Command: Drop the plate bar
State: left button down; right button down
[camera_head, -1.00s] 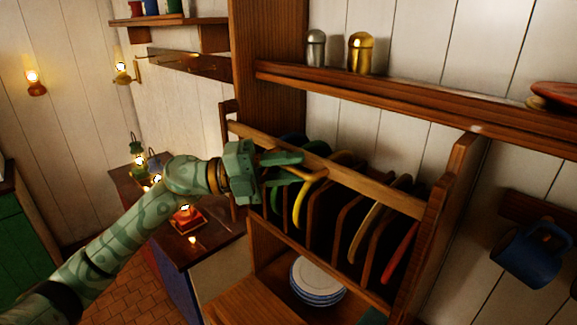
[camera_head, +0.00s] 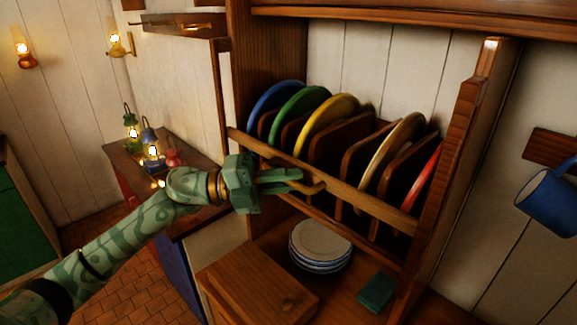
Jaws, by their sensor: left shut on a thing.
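The plate bar (camera_head: 345,193) is a wooden rail across the front of the plate rack, sloping down to the right in the picture. The tops of the blue (camera_head: 275,100), green (camera_head: 298,108), yellow (camera_head: 325,118), cream (camera_head: 398,140) and red (camera_head: 425,180) plates show above it. My left gripper (camera_head: 292,181) is at the front of the bar, left of its middle, shut on a small handle-like piece (camera_head: 316,187) of it. The fingers partly hide this piece. My right gripper is out of view.
Under the rack stand a stack of white plates (camera_head: 320,240), a green block (camera_head: 375,291) and a wooden block or board (camera_head: 258,285). A blue mug (camera_head: 550,198) hangs at the right. Lit lamps (camera_head: 150,145) stand on the counter behind my left arm.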

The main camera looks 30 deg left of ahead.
pick_arm(q)
notch_tip(320, 180, down, 7)
jog(key=b, duration=0.3)
jog(key=shift+f+b, duration=0.2)
jog(key=shift+b, duration=0.2)
jog(key=shift+d+f, duration=0.1)
jog(key=shift+f, duration=0.05)
jog(key=c, duration=1.6)
grip_release()
jog(key=shift+o, duration=0.7)
jog(key=b+v, duration=0.2)
jog(key=v, duration=1.4)
jog(key=shift+a, duration=0.25)
